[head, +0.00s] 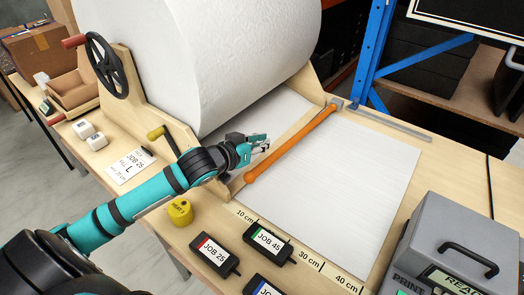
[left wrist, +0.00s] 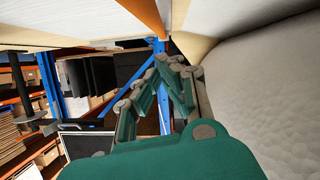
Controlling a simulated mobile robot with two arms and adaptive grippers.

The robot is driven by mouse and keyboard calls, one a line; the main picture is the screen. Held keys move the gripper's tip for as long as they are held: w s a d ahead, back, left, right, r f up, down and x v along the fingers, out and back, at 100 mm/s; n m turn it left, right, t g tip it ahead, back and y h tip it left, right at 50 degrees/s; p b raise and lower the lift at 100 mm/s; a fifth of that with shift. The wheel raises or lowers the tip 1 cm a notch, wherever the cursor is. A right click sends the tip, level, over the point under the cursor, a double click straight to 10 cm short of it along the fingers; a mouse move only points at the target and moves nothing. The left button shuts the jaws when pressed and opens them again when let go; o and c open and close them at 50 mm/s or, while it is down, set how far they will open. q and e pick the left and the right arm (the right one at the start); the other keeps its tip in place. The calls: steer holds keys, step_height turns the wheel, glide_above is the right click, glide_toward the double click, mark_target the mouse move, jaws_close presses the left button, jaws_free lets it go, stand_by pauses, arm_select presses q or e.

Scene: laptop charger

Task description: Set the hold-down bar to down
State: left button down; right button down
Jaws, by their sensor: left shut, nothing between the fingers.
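The hold-down bar (head: 290,145) is a long orange bar with a rounded near end. In the head view it runs slantwise across the paper sheet (head: 345,190) from a grey bracket at the far side. I cannot tell whether it touches the paper. My left gripper (head: 264,141) is shut and empty, just left of the bar and close to it. Contact is not clear. In the left wrist view the closed fingers (left wrist: 167,64) show in the middle, with the orange bar (left wrist: 147,12) at the top. My right gripper is not in view.
A large white paper roll (head: 215,50) stands behind the gripper, with a black handwheel (head: 106,66) at its left. Job cartridges (head: 214,255), a yellow weight (head: 180,212) and a grey printer (head: 450,245) sit on the front of the bench. The paper right of the bar is clear.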

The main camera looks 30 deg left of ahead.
mark_target(262, 163)
arm_select(q)
steer(key=shift+s+d+f, duration=0.15)
steer(key=shift+s+f, duration=0.1)
steer(key=shift+f, duration=0.45)
steer(key=shift+s+d+f, duration=0.15)
steer(key=shift+s+f, duration=0.05)
steer(key=shift+f, duration=0.6)
steer(key=shift+f, duration=0.1)
